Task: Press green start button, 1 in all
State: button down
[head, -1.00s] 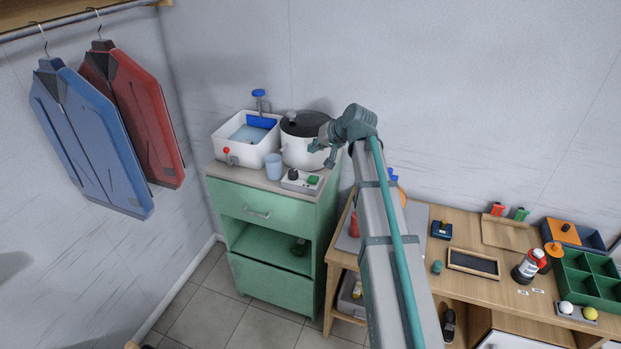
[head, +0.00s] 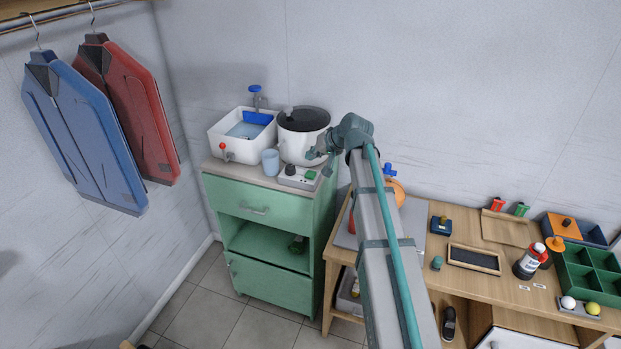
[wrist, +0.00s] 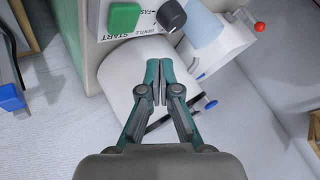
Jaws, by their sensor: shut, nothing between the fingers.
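The green start button (head: 311,174) sits at the right end of a small white control panel (head: 297,180) on the green cabinet's top. The black knob (head: 290,169) is left of it. In the wrist view the green button (wrist: 124,18) is at the top, beside the dark knob (wrist: 171,16), with "START" printed below it. My gripper (head: 320,161) is above and close to the button in the head view. In the wrist view my gripper (wrist: 159,64) has its fingers together, empty, and apart from the button in the picture. Whether the button is pressed cannot be told.
A white lidded tub (head: 303,135) stands right behind the panel, near my gripper. A wooden table (head: 490,285) with several items is to the right.

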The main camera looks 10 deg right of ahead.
aim_at(312, 174)
jog(key=shift+f+b, duration=0.75)
jog(key=shift+f, duration=1.2)
jog(key=shift+f, duration=0.15)
jog(key=shift+f, duration=0.3)
jog(key=shift+f+b, duration=0.45)
jog(key=shift+b, duration=0.05)
dwell(0.5)
jog(key=shift+r, duration=0.2)
jog(key=shift+r+p, duration=0.5)
jog(key=shift+r, duration=0.25)
jog(key=shift+r, duration=0.1)
jog(key=shift+r+p, duration=1.35)
jog(key=shift+r, duration=1.05)
